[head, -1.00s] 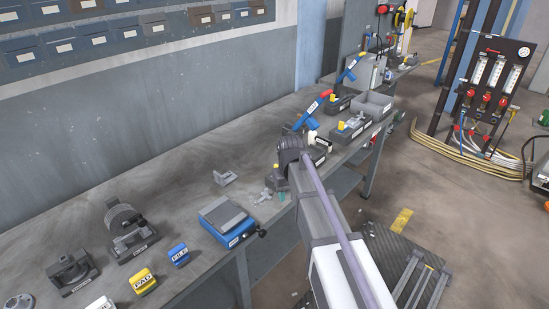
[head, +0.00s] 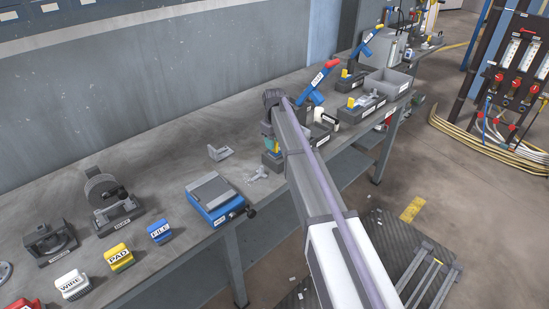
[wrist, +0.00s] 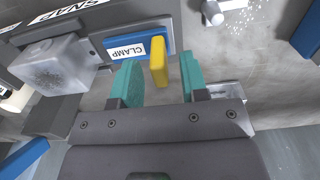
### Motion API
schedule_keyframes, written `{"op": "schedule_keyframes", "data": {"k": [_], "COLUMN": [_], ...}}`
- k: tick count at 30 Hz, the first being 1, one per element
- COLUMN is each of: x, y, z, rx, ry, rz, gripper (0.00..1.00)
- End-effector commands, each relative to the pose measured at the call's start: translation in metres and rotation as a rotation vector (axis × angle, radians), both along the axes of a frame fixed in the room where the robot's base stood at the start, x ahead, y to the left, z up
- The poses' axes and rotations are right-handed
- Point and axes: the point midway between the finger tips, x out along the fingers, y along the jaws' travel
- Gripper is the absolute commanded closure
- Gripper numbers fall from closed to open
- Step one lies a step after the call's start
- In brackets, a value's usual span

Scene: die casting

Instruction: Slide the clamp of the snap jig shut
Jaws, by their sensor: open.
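The snap jig (wrist: 93,14) shows in the wrist view, with a SNAP label on its dark body. Its blue clamp (wrist: 112,43), labelled CLAMP, lies along the jig and has an upright yellow tab (wrist: 158,62). My gripper (wrist: 160,82) is open, with one teal finger on each side of the yellow tab. Gaps show between the tab and both fingers. In the head view my gripper (head: 268,142) is over the jig (head: 272,162) on the bench, and my arm hides part of it. A grey metal block (wrist: 55,65) sits beside the clamp.
A loose grey casting (head: 257,174) and an L-shaped bracket (head: 219,153) lie on the bench near the jig. Blue-handled fixtures (head: 310,93) and a grey bin (head: 387,83) stand farther along the bench.

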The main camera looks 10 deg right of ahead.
Motion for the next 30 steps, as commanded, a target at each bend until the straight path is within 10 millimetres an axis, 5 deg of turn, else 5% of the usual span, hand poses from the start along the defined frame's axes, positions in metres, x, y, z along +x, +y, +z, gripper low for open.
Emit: {"op": "schedule_keyframes", "data": {"k": [1,3,12,24,30], "x": [-0.0001,-0.0001,-0.0001,-0.0001,-0.0002], "y": [-0.0001,-0.0001,-0.0001,-0.0001,-0.0001], "z": [-0.0192,-0.0249,-0.0229,-0.023,-0.023], "rx": [0.0,0.0,0.0,0.0,0.0], "ry": [0.0,0.0,0.0,0.0,0.0], "rz": [0.0,0.0,-0.001,-0.001,-0.001], "gripper": [0.6,0.6,0.61,0.99,1.0]}}
